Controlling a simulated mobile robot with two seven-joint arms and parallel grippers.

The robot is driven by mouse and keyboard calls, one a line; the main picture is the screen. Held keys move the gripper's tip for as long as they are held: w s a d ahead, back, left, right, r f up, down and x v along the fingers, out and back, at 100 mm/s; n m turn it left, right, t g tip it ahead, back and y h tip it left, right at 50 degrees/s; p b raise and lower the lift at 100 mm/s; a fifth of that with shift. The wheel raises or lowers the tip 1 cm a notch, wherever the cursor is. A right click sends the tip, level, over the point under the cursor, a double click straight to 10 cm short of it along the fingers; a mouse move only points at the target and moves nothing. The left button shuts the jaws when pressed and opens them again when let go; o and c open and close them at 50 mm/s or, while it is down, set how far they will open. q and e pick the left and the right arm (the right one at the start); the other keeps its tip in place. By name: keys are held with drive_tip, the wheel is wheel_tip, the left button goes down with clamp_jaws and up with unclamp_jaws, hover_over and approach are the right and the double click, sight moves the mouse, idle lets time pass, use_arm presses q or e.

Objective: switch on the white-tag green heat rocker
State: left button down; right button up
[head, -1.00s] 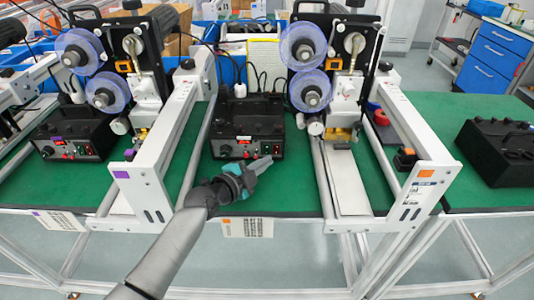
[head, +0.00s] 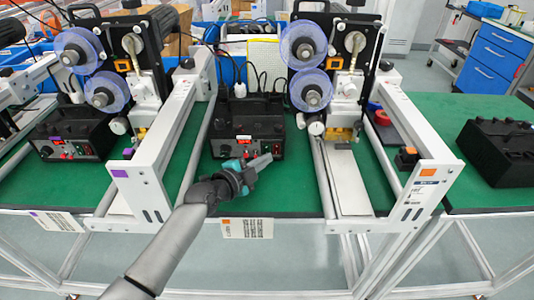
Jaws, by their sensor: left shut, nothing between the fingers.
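A black control box (head: 249,118) stands on the green table in the middle of the head view. A small white tag (head: 243,137) sits at the top of its front panel. Small red and green rockers (head: 277,150) show at the right of this panel; they are too small to read as on or off. My left gripper (head: 268,158) is shut and empty. Its fingertips are in front of the panel's lower right part, and I cannot tell whether they touch it. The gripper hides part of the panel's lower edge. My right gripper is not in view.
White-framed machines with blue reels (head: 303,44) stand on both sides of the box. Another black box with a purple tag (head: 54,138) is at the left, and one (head: 495,150) is at the right. Green table (head: 290,197) in front of the middle box is clear.

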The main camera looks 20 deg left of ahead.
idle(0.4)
use_arm(q)
drive_tip(key=shift+s+d+p, duration=0.15)
drive_tip(key=shift+s+p, duration=0.25)
drive_tip(key=shift+s, duration=0.3)
drive_tip(key=shift+s+d+r+p, duration=0.1)
drive_tip(key=shift+s+d+p, duration=0.15)
drive_tip(key=shift+s+p, duration=0.4)
drive_tip(key=shift+s+d+p, duration=0.25)
drive_tip(key=shift+s+p, duration=0.05)
drive_tip(key=shift+s, duration=0.65)
drive_tip(key=shift+s+d+r+p, duration=0.1)
drive_tip(key=shift+s+d+p, duration=0.15)
drive_tip(key=shift+s+p, duration=0.4)
drive_tip(key=shift+s, duration=0.15)
drive_tip(key=shift+f, duration=0.1)
